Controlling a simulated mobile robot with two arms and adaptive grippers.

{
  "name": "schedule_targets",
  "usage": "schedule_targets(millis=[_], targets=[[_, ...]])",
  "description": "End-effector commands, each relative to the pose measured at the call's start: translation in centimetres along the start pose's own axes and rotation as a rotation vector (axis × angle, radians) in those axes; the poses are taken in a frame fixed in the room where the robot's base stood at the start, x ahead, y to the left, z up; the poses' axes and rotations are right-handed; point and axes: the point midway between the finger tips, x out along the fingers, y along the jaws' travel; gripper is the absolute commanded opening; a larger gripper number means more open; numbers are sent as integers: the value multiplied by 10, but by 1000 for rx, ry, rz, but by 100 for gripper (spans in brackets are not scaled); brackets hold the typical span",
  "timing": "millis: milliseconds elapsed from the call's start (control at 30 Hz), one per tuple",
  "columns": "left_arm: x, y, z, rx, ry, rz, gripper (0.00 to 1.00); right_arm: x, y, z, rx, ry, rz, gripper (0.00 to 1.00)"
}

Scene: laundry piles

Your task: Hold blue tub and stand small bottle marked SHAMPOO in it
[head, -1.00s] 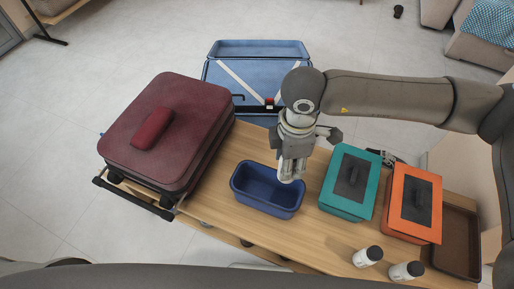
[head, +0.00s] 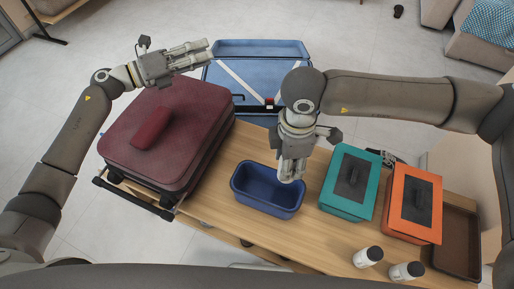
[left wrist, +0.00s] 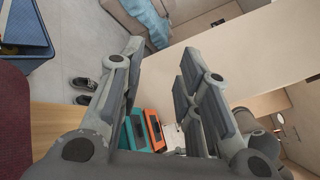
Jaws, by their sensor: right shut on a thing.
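The blue tub (head: 258,203) stands on the wooden table, left of the teal box, and looks empty. My right gripper (head: 291,172) comes down from above and is shut on the tub's right rim. Two white bottles with dark tops, one bottle (head: 364,258) to the left and one bottle (head: 402,272) to the right, stand near the table's front edge. Their labels cannot be read, so I cannot tell which is SHAMPOO. My left gripper (head: 205,54) is open and empty, above the back of the maroon suitcase. Its parted fingers also show in the left wrist view (left wrist: 158,85).
The maroon suitcase (head: 185,105) fills the table's left end. A teal box (head: 339,201) and an orange box (head: 402,232) stand right of the tub, with a brown tray (head: 462,225) at the far right. A blue container (head: 255,75) lies behind the table.

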Motion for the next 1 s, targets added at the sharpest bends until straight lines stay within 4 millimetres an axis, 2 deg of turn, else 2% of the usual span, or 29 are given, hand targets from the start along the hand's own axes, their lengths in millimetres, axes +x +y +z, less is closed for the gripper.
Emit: schedule_targets(millis=[33,100,233,300,400,500,600,700,833,1000], targets=[[20,-6,-24,55,87,-12,31,0,0,0,0,0,0,13],[41,-10,-60,142,216,-21,31,0,0,0,0,0,0,13],[73,-16,-130,327,478,-46,31,0,0,0,0,0,0,13],[84,-18,-169,444,635,-61,31,0,0,0,0,0,0,13],[91,-14,-217,618,861,-78,31,0,0,0,0,0,0,13],[89,-7,-253,796,1083,-89,31,0,0,0,0,0,0,13],[82,4,-276,968,1295,-85,31,0,0,0,0,0,0,13],[74,14,-284,1118,1475,-69,31,0,0,0,0,0,0,13],[65,24,-284,1256,1645,-39,31,0,0,0,0,0,0,13],[60,31,-280,1340,1750,-11,31,0,0,0,0,0,0,13]])
